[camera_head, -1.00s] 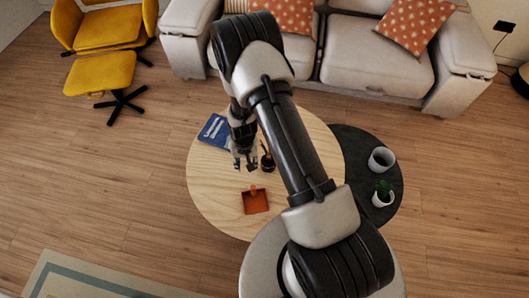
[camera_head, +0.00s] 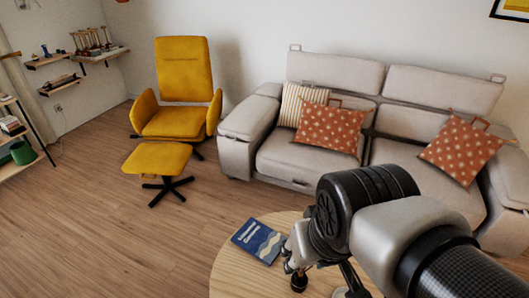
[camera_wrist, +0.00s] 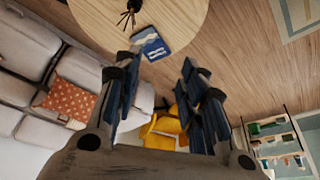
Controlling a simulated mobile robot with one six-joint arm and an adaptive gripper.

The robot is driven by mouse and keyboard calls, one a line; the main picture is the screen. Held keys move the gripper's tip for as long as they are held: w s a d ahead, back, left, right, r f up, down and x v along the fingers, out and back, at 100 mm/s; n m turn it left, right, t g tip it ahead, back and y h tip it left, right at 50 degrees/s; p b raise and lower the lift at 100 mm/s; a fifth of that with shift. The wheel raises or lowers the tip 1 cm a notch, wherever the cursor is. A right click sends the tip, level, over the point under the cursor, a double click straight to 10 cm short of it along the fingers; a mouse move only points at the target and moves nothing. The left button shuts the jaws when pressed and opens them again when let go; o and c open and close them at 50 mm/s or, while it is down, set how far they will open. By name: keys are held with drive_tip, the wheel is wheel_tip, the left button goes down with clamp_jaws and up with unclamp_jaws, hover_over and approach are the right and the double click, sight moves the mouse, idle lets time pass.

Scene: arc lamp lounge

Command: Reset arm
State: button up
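My arm (camera_head: 400,235) fills the lower right of the head view, with its dark joint bent over the round wooden table (camera_head: 232,272). In the wrist view my gripper (camera_wrist: 157,82) has its two dark fingers spread apart with nothing between them. The gap looks out past the table edge toward the floor and the yellow chair.
A blue book (camera_head: 258,241) lies on the table, with a small dark vase (camera_head: 299,282) close to my arm. The grey sofa (camera_head: 247,130) stands behind. A yellow armchair (camera_head: 181,90) and footstool (camera_head: 157,158) are at left. Wall shelves (camera_head: 101,55) are far left. Floor (camera_head: 95,205) is clear.

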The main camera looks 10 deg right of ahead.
drive_tip(key=shift+s+r, duration=0.2)
drive_tip(key=shift+s, duration=0.8)
drive_tip(key=shift+s+r, duration=0.2)
drive_tip(key=shift+s, duration=0.75)
